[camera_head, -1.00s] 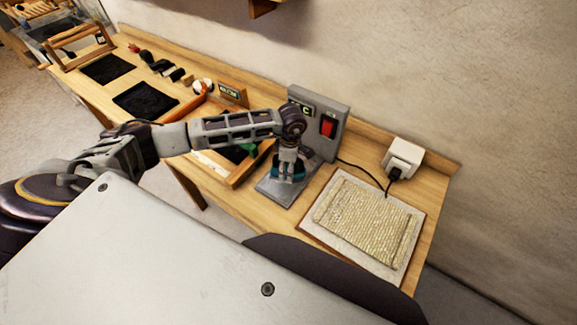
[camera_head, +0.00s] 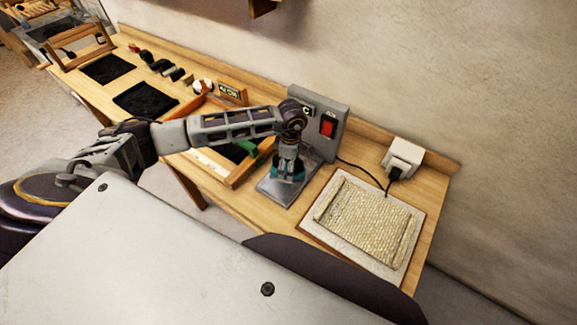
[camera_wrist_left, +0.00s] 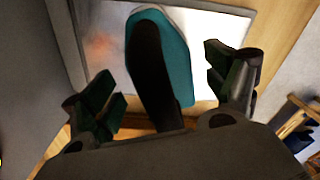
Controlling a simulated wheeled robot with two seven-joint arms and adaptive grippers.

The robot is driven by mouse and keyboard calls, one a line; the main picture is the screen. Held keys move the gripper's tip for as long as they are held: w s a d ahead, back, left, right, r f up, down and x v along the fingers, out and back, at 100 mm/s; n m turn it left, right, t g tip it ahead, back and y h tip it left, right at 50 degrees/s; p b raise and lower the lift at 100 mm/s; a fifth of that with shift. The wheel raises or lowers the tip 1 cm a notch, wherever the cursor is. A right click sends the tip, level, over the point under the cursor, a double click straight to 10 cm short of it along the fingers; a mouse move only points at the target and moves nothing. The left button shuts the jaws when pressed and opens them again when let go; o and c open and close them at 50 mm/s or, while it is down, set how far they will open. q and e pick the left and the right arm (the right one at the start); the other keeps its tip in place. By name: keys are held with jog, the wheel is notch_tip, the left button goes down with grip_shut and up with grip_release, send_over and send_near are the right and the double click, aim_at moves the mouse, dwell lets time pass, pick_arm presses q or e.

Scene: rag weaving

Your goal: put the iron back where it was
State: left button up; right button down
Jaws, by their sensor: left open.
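The iron (camera_head: 299,174) has a teal body and a dark handle. It rests on a flat grey metal plate (camera_head: 277,192) at the foot of an upright grey box (camera_head: 327,104) with a red switch. In the left wrist view the iron (camera_wrist_left: 178,62) lies between the two spread fingers, with its dark handle running toward the palm. My left gripper (camera_head: 289,166) is directly above the iron, open, with gaps on both sides of the handle (camera_wrist_left: 148,62). It partly hides the iron in the head view. My right gripper is out of view.
A woven beige mat on a board (camera_head: 367,222) lies right of the plate. A white socket block (camera_head: 403,155) with a black cable stands behind it. A wooden frame (camera_head: 236,178) with a green part (camera_head: 262,150) lies left. Black mats (camera_head: 145,99) lie further left.

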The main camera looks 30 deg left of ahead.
pick_arm(q)
jog(key=r, duration=0.5)
jog(key=r+b, duration=0.1)
jog(key=r, duration=0.4)
jog(key=shift+d+r, duration=0.2)
jog(key=shift+r, duration=0.2)
